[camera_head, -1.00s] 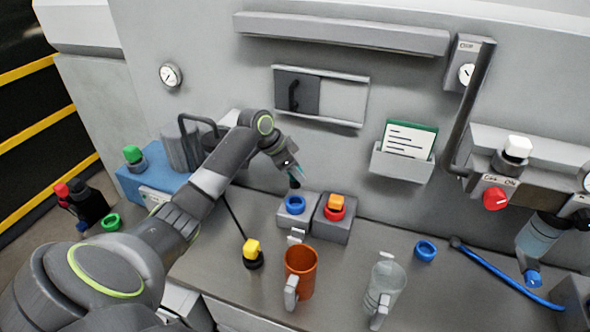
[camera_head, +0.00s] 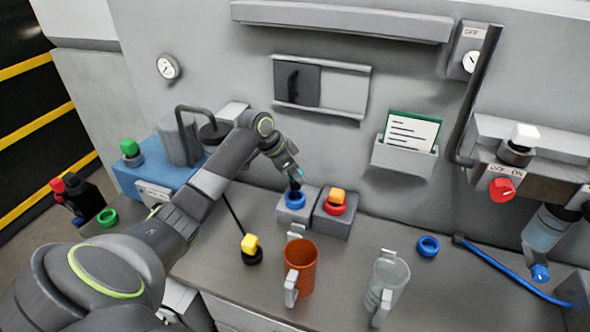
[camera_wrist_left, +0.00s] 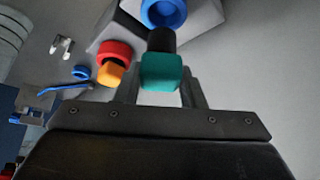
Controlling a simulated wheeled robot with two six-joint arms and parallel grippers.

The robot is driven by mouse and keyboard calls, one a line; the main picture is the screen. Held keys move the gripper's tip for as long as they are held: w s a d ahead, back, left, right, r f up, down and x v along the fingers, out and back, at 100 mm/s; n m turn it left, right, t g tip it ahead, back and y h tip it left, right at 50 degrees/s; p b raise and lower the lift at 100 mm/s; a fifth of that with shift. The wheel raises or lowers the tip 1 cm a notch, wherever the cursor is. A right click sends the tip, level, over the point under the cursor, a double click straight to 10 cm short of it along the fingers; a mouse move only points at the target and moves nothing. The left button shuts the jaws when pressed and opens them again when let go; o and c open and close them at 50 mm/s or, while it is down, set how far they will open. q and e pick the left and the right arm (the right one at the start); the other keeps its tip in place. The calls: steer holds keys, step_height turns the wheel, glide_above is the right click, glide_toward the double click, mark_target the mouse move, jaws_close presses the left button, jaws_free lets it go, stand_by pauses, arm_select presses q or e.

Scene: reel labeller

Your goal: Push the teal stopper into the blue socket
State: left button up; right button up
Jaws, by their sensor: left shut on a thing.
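The teal stopper (camera_wrist_left: 161,72) has a teal head and a black plug. My left gripper (camera_head: 297,178) is shut on its head, which also shows as a small teal patch in the head view (camera_head: 299,174). The blue socket (camera_head: 294,199) is a blue ring on a grey block. In the wrist view the socket (camera_wrist_left: 163,12) lies just beyond the black plug end. In the head view the plug points down at the ring; whether its tip has entered the ring I cannot tell. My right gripper is not in view.
Beside the socket, a red ring (camera_head: 336,209) on another grey block holds an orange stopper (camera_head: 338,195). An orange mug (camera_head: 299,267), a clear mug (camera_head: 386,284) and a yellow-topped stopper (camera_head: 250,244) stand in front. A loose blue ring (camera_head: 428,246) lies right. The wall is close behind.

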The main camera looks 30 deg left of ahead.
mark_target(295, 188)
arm_select(q)
steer(key=shift+f+b, duration=1.1)
steer(key=shift+f, duration=1.75)
steer(key=shift+f+p, duration=0.25)
steer(key=shift+p, duration=0.45)
steer(key=shift+f, duration=0.15)
stand_by(0.7)
steer(key=o, duration=1)
steer(key=shift+o, duration=0.2)
steer(key=b+v, duration=0.2)
steer(key=v, duration=1.5)
steer(key=shift+b, duration=0.3)
